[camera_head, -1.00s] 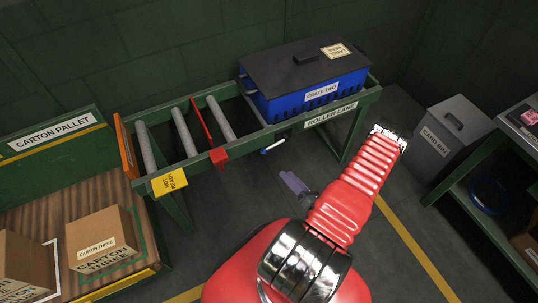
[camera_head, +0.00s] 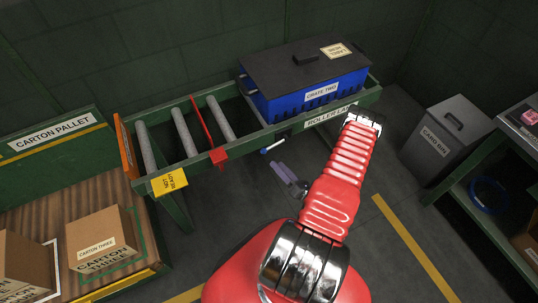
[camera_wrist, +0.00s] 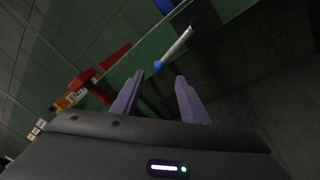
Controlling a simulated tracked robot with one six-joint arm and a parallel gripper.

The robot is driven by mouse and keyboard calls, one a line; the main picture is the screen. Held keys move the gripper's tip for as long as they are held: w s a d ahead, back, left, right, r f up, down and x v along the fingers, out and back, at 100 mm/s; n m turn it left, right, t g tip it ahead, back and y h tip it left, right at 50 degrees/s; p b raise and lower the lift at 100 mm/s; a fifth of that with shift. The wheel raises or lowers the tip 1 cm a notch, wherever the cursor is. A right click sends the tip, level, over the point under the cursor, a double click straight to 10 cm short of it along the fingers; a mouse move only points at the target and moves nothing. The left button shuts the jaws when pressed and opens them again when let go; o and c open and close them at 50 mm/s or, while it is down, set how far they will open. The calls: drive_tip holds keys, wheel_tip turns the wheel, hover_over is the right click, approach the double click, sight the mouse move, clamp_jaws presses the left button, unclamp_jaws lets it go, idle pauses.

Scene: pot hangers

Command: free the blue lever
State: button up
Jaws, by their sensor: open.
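The blue lever (camera_head: 273,146) is a pale rod with a blue tip, sticking out below the front rail of the roller lane (camera_head: 316,122). In the wrist view the lever (camera_wrist: 176,45) hangs from the green rail, its blue end toward me. My gripper (camera_head: 280,169) is open and empty, just below and right of the lever's blue tip. In the wrist view its two purple fingers (camera_wrist: 159,78) are apart, with the blue tip just beyond and between their ends. I see no contact with the lever.
A blue crate with a dark lid (camera_head: 310,88) sits on the lane's right part. A grey card bin (camera_head: 440,140) stands at right. Floor below the lane is open.

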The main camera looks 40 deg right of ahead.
drive_tip(key=w, duration=0.8)
drive_tip(key=shift+d, duration=0.35)
clamp_jaws()
idle(0.4)
drive_tip(key=shift+d, duration=0.15)
